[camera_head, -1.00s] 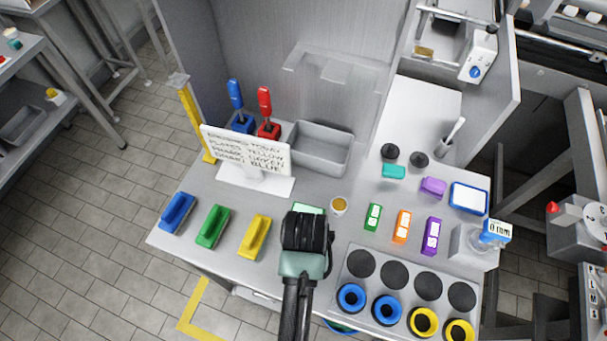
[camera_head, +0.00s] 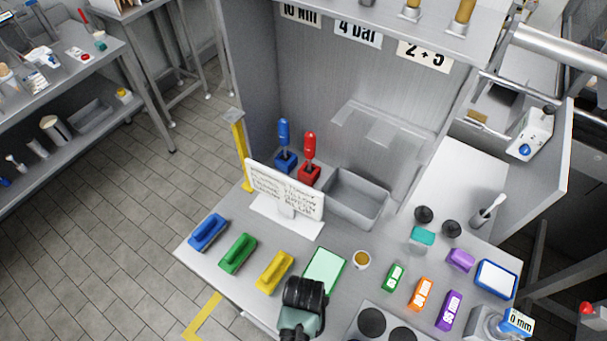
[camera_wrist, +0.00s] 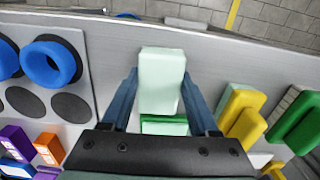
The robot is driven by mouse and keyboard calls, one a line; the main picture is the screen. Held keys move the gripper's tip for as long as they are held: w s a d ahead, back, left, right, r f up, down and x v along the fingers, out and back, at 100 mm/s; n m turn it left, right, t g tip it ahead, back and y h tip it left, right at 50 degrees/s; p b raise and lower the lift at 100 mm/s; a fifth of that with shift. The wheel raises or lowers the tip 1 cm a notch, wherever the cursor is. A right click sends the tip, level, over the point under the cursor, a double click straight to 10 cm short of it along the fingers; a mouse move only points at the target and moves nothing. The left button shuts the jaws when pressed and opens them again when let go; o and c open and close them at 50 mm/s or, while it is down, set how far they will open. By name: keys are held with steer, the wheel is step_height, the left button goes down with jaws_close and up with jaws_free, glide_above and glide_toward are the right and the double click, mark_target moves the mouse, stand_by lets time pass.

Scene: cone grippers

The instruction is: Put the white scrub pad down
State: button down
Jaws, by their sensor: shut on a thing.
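The white scrub pad (camera_wrist: 161,82) is a pale, faintly mint block in the wrist view. It sits between the two blue fingers of my gripper (camera_wrist: 160,100), which is shut on it. In the head view my gripper (camera_head: 303,300) is at the front of the table, and its body hides the pad. A pale tray with a green rim (camera_head: 323,270) lies just beyond my gripper; its green edge also shows below the pad in the wrist view (camera_wrist: 165,127). I cannot tell how far the pad is above the table.
Yellow (camera_head: 275,272), green (camera_head: 238,254) and blue (camera_head: 208,232) handled pads lie to the left. A sign (camera_head: 285,195) and a grey bin (camera_head: 356,197) stand behind.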

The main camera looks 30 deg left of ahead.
steer(key=shift+f, duration=0.2)
steer(key=shift+c, duration=0.7)
jaws_free()
step_height(320, 180, up, 12)
steer(key=shift+r, duration=0.15)
steer(key=shift+w, duration=0.1)
